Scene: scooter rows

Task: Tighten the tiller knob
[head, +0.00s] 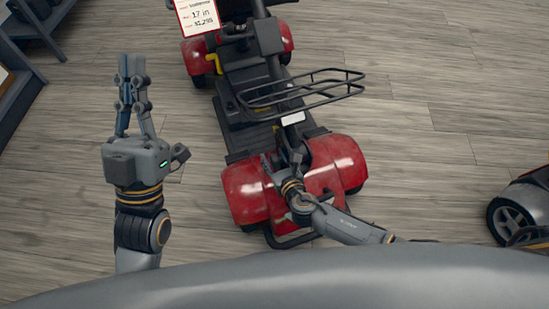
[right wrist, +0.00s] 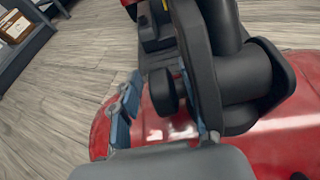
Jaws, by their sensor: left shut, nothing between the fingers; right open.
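A red mobility scooter (head: 335,160) stands on the floor, its black tiller (head: 272,62) rising from it. In the right wrist view, a small round black knob (right wrist: 162,91) sticks out from the side of a dark post (right wrist: 199,65). My right gripper (head: 281,160) is low over the scooter's near red cover. In the right wrist view its open fingers (right wrist: 165,120) stand on either side of the knob; I cannot tell if they touch it. The knob cannot be made out in the head view. My left gripper (head: 131,68) is shut and empty, over bare floor left of the scooter.
A black wire basket (head: 305,90) juts right from the scooter near my right gripper. A price sign (head: 197,14) is at the top. Another scooter (head: 522,208) stands at the right edge, dark shelving (head: 40,22) at upper left. Wooden floor between is clear.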

